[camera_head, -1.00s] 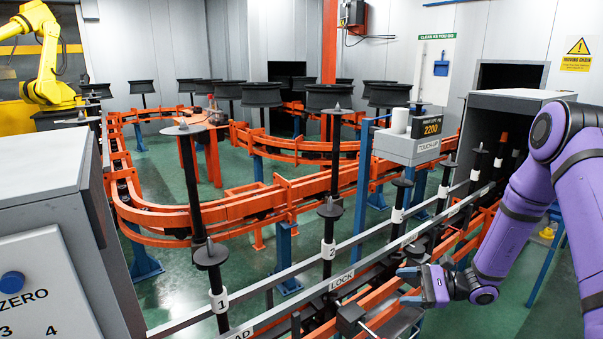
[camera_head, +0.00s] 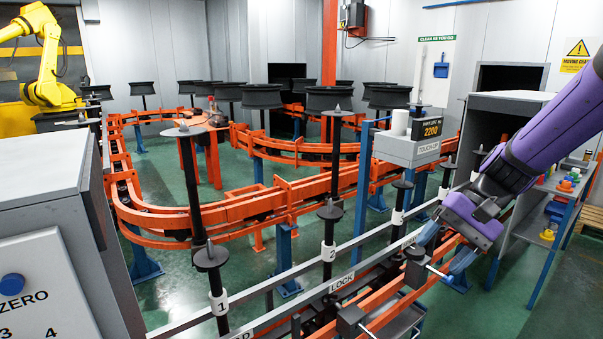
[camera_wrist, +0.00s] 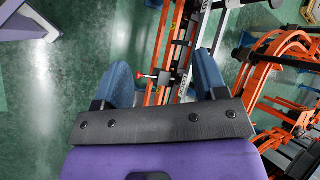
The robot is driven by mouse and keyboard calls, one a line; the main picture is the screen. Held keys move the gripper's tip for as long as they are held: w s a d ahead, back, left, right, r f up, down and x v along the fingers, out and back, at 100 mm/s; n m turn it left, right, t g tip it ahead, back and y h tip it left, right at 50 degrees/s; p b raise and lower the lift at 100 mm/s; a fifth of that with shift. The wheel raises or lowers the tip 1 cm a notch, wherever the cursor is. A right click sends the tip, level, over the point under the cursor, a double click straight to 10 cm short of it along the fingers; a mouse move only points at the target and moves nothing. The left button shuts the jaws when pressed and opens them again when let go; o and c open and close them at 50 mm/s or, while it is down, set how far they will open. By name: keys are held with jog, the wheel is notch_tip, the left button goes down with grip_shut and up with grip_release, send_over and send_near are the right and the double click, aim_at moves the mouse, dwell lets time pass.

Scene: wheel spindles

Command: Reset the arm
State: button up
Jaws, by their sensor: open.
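My purple arm comes in from the right in the head view. My gripper (camera_head: 442,255) hangs tilted downward over the orange and grey rail near the right end of the LOCK bar (camera_head: 342,282). In the wrist view its two blue fingers (camera_wrist: 160,85) are spread apart with nothing between them. Below them lie the rail, a small red-tipped lever (camera_wrist: 139,75) and the green floor. Spindle 2 (camera_head: 329,245) and spindle 1 (camera_head: 215,285) stand upright to the left of my gripper, apart from it.
A grey touch-up box (camera_head: 405,150) stands behind my gripper. A grey booth and a shelf with small coloured items (camera_head: 565,185) stand at right. A grey ZERO cabinet (camera_head: 45,260) fills the left front. Open green floor (camera_head: 500,315) lies at lower right.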

jog(key=s+d+r+n+t+h, duration=0.2)
jog(key=s+r+t+h, duration=0.1)
jog(key=s+r, duration=0.2)
jog(key=s+d+r+n+t+h, duration=0.2)
jog(key=s+r, duration=0.4)
jog(key=s, duration=0.4)
jog(key=d+t+h, duration=0.1)
jog(key=t+h, duration=0.1)
jog(key=shift+s+d+r+n+h, duration=0.25)
jog(key=shift+d+n+h, duration=0.05)
